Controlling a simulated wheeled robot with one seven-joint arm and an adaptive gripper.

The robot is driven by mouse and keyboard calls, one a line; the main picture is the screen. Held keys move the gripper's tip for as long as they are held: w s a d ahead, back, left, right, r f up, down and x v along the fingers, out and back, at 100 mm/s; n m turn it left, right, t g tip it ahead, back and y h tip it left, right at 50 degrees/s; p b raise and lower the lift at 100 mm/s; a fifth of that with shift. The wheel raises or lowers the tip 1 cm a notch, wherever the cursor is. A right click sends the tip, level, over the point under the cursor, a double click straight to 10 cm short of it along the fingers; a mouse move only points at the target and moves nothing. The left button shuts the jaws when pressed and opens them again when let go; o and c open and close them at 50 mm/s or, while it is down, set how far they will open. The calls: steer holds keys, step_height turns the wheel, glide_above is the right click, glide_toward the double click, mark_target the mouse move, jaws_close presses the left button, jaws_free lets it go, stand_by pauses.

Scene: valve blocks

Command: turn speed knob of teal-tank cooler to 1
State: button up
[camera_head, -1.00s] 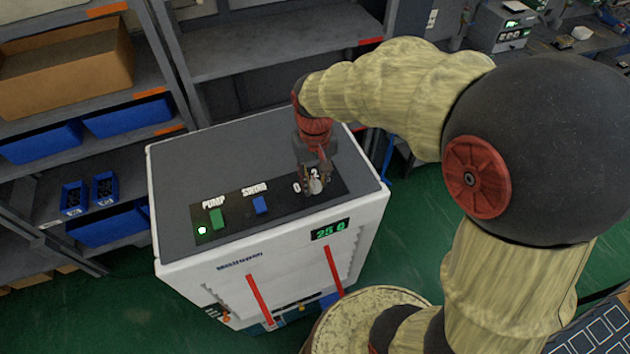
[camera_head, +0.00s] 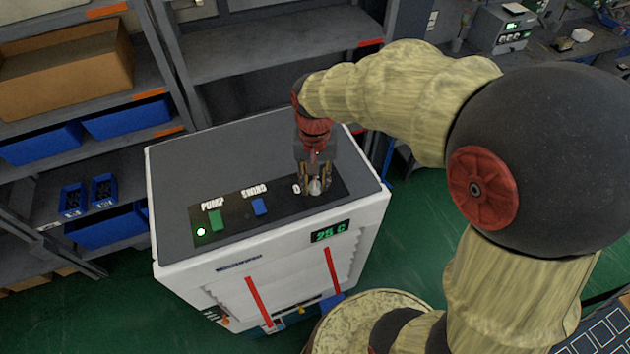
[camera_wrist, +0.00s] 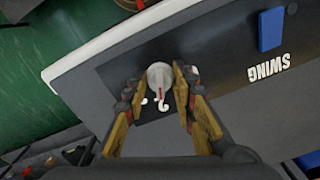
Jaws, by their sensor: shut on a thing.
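The cooler (camera_head: 300,250) is a white box with a grey top and a black control strip. Its speed knob (camera_head: 315,186) is a pale round knob at the right end of the strip. In the wrist view the knob (camera_wrist: 159,78) shows a red pointer line, with white digits beside it partly covered. My gripper (camera_head: 315,182) reaches down from above and is shut on the knob, one finger on each side; it also shows in the wrist view (camera_wrist: 160,85).
On the strip are a green PUMP switch (camera_head: 216,219) and a blue SWING switch (camera_head: 259,206). A green display (camera_head: 330,231) reads about 25 C. Shelves with blue bins (camera_head: 128,117) and a cardboard box (camera_head: 65,65) stand behind left. Green floor is open at right.

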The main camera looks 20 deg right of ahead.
mark_target(315, 182)
steer(key=o, duration=1.2)
steer(key=shift+c, duration=0.2)
steer(key=shift+o, duration=0.2)
steer(key=shift+r, duration=0.1)
step_height(315, 182, up, 12)
